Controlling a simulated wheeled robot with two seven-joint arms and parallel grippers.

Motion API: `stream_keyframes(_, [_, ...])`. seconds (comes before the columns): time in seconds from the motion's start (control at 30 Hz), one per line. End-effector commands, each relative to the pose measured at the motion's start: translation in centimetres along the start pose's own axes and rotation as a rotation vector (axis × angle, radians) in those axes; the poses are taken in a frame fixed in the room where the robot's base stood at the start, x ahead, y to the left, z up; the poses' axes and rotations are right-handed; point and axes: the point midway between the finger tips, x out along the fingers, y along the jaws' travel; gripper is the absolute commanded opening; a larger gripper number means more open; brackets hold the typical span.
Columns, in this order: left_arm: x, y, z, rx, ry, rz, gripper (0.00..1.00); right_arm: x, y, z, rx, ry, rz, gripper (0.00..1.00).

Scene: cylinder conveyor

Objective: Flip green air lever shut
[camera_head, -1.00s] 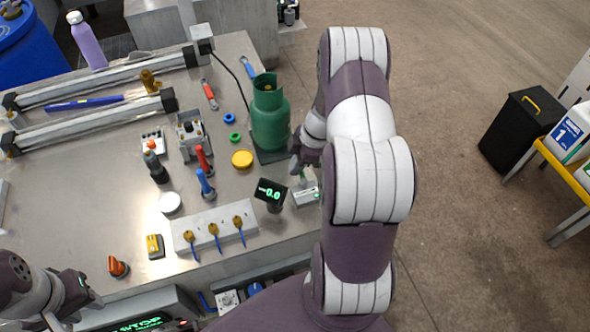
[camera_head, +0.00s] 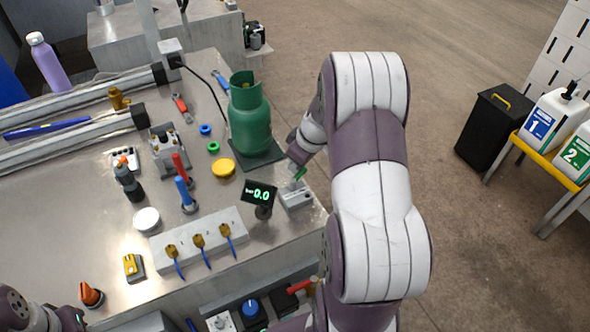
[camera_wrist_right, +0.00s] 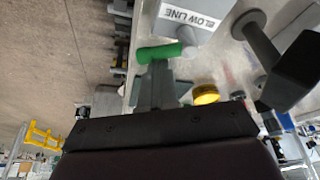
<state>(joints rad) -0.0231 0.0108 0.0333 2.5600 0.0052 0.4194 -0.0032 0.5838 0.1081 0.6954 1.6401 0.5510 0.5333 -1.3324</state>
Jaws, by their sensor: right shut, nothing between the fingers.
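The green air lever (camera_head: 299,174) sits on a small grey block (camera_head: 296,197) at the table's right edge. In the wrist view, the green lever (camera_wrist_right: 160,53) lies across the picture beside the block (camera_wrist_right: 185,22) marked "BLOW LINE". My right gripper (camera_wrist_right: 158,72) is shut and empty, its fingertips right at the lever; I cannot tell whether they touch. In the head view, my right gripper (camera_head: 296,168) is small and partly hidden by my arm. My left gripper (camera_head: 72,318) is cut off at the lower left, and its jaws are unclear.
A green gas cylinder (camera_head: 249,125) stands behind the lever. A display (camera_head: 259,194) reading 0.0 stands left of the block. A white strip (camera_head: 213,237) with three yellow-topped valves lies nearer me. Open floor is to the right of the table.

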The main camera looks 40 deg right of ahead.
Motion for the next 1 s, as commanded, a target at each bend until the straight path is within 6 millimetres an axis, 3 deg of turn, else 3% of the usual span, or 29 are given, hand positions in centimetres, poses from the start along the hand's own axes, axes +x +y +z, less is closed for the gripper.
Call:
stream_keyframes(0.5, [0.9, 0.0, 0.1, 0.0, 0.0, 0.0, 0.35, -0.4, 0.2, 1.3, 0.363, 0.0, 0.134, 0.0])
stream_keyframes(1.0, [1.2, 0.0, 0.1, 0.0, 0.0, 0.0, 0.35, -0.6, 0.2, 1.8, 0.358, -0.002, 0.131, 0.0])
